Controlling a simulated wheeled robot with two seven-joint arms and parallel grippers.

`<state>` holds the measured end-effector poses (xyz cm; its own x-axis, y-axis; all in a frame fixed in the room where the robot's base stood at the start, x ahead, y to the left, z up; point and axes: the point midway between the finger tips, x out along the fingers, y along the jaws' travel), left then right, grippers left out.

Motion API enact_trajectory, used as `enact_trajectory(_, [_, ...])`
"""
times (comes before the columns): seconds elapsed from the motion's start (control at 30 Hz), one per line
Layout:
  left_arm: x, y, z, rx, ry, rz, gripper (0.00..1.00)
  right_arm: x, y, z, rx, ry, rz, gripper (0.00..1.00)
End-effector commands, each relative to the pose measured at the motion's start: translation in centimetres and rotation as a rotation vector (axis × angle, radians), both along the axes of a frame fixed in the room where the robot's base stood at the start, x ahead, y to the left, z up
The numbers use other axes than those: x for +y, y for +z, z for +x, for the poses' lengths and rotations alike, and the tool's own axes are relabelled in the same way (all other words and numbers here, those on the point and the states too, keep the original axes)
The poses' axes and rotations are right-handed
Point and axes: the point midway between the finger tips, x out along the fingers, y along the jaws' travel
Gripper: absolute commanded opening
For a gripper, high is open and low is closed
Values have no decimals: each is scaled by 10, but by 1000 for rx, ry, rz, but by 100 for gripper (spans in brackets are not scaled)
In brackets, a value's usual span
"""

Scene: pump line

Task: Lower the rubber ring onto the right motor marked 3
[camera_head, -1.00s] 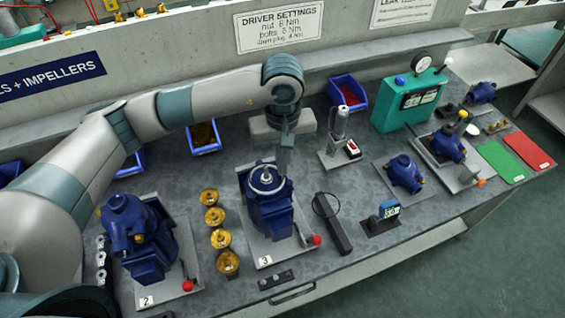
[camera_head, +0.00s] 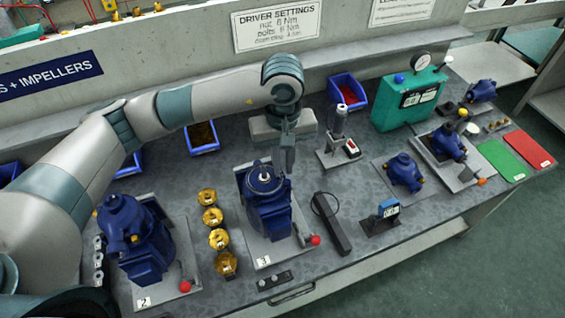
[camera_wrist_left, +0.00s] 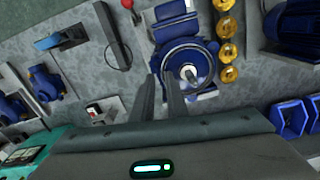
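The right motor marked 3 (camera_head: 268,211) is a blue motor standing upright on a grey plate, its pale shaft pointing up. The rubber ring (camera_head: 266,181) appears as a dark thin hoop around the shaft, at the motor's top face; I cannot tell whether it is fully seated. In the left wrist view the motor (camera_wrist_left: 177,28) shows with the ring (camera_wrist_left: 187,66) circling the shaft. My left gripper (camera_head: 285,168) points down at the ring's far right edge. Its two fingers (camera_wrist_left: 160,76) stand apart, with a gap between the tips beside the ring's rim. My right gripper is not in view.
Motor 2 (camera_head: 140,235) stands at the left. Several brass impellers (camera_head: 217,238) line up between the motors. A dark bar tool with a loop (camera_head: 335,228) lies right of motor 3. A red knob (camera_head: 315,240) is at the plate's corner. A grey stand (camera_head: 338,145) rises behind.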

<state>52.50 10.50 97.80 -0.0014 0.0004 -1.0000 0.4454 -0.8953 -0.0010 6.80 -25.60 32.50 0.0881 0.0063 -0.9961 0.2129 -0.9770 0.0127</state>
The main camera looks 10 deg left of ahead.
Motion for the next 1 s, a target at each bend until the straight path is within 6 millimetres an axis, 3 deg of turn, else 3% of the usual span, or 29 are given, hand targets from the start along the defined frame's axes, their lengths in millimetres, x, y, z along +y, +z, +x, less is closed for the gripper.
enact_trajectory(1.0, [2,6,0,0,1,4,20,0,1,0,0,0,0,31])
